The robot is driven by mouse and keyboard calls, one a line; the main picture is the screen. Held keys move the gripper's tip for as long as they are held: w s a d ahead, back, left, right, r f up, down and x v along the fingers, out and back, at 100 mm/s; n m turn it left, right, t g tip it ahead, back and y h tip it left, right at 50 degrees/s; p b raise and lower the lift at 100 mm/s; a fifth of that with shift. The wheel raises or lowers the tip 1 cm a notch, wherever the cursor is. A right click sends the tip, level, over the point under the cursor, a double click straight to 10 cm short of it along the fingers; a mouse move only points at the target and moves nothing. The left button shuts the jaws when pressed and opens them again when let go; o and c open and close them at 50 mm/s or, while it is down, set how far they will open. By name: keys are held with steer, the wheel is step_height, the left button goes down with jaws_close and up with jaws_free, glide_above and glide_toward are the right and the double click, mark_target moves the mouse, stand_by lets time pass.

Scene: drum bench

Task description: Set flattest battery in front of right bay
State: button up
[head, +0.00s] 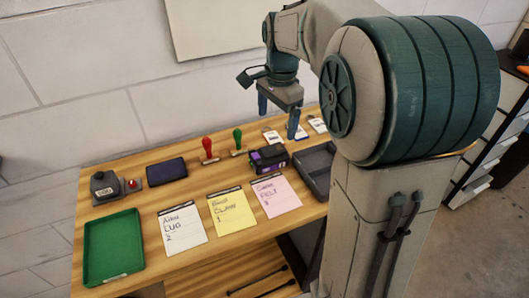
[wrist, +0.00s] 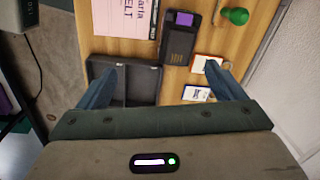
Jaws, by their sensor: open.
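My gripper (head: 278,113) is open and empty above the right part of the bench; both fingers also show in the wrist view (wrist: 168,76). I cannot pick out a battery for certain in either view. A dark grey open tray (head: 316,176) with a divider lies at the bench's right end; in the wrist view its two compartments (wrist: 123,103) look empty, and the left finger overlaps it. Beside it is a black device with a purple patch (head: 268,160), also in the wrist view (wrist: 180,45). Whether the tray's compartments are bays, I cannot tell.
Several small white cards (head: 318,125) lie at the back right. Red (head: 208,150) and green (head: 238,140) handled stamps stand behind the notes (head: 231,212). A green tray (head: 113,247), a dark blue pad (head: 166,171) and a grey device (head: 105,187) are left. My arm hides the right end.

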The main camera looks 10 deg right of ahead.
mark_target(270, 150)
steer(key=w+f+m, duration=0.1)
steer(key=f, duration=0.2)
steer(key=w+f+m, duration=0.1)
steer(key=f, duration=0.3)
steer(key=w+f, duration=0.2)
steer(key=f, duration=0.1)
steer(key=shift+w+a+f+m+g+b, duration=0.1)
steer(key=shift+f+m+g+b, duration=0.2)
steer(key=shift+f+m+b, duration=0.1)
steer(key=shift+w+f+p, duration=0.15)
steer(key=shift+f+p, duration=0.05)
steer(key=shift+f, duration=1.15)
steer(key=shift+w+f+p, duration=0.15)
steer(key=shift+f+p, duration=0.05)
steer(key=shift+f, duration=1.1)
steer(key=c, duration=1.5)
steer(key=shift+w+a+r, duration=0.1)
steer(key=shift+r, duration=1.8)
steer(key=s+d+r, duration=0.2)
steer(key=d, duration=0.1)
steer(key=s+d+r+b, duration=0.1)
steer(key=s+d+r, duration=0.1)
steer(key=d+r, duration=0.1)
steer(key=s+d+r+b, duration=0.1)
steer(key=s+d+r, duration=0.1)
steer(key=s+d, duration=0.1)
steer(key=shift+d+r, duration=0.15)
steer(key=shift+d, duration=0.15)
